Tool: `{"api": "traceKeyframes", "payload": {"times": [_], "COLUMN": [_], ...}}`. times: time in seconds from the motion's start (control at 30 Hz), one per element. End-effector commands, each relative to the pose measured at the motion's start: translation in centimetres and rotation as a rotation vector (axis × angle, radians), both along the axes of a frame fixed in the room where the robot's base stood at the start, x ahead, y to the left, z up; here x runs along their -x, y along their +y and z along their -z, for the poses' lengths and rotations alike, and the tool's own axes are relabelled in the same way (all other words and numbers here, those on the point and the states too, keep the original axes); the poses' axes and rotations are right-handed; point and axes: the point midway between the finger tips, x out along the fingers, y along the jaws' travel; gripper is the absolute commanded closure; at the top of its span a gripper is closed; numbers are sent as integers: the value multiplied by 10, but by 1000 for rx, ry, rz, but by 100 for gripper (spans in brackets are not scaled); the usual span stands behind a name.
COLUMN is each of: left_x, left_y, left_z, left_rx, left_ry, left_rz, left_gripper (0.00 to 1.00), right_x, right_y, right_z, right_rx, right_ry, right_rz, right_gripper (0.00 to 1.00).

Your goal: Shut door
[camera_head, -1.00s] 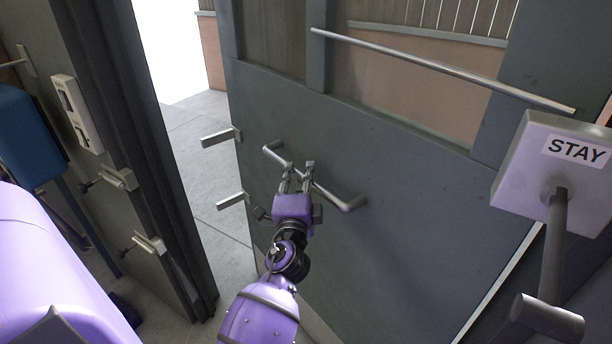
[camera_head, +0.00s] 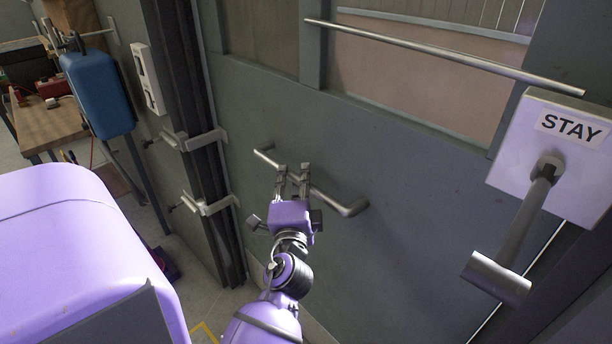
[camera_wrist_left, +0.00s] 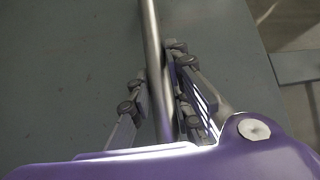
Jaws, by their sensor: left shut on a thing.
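The grey-green door (camera_head: 400,190) fills the middle and right of the head view. Its free edge is at the frame on the left, and no opening shows between them from here. A metal bar handle (camera_head: 345,203) is fixed slantwise on the door. My left gripper (camera_head: 293,172) is shut on the handle, with a finger on each side of the bar. In the left wrist view the handle (camera_wrist_left: 153,50) runs between the fingers (camera_wrist_left: 158,95). Two latch brackets (camera_head: 195,140) (camera_head: 208,206) on the frame reach the door's edge. My right gripper is not in view.
A white box marked STAY (camera_head: 555,150) with a lever (camera_head: 520,225) is at the right. A long metal rail (camera_head: 440,57) crosses the door's upper part. A blue box (camera_head: 97,92) on a post and a wooden workbench (camera_head: 45,122) are at the left.

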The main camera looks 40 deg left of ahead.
Motion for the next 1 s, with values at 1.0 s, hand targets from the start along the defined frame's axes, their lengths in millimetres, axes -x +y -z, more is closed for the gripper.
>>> {"api": "traceKeyframes", "payload": {"times": [1.0], "left_x": [27], "left_y": [-1], "left_z": [4], "left_rx": [5], "left_ry": [5], "left_rz": [-59], "left_gripper": [66], "right_x": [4], "right_y": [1], "right_z": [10], "right_rx": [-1], "right_ry": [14], "right_rz": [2], "right_gripper": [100]}}
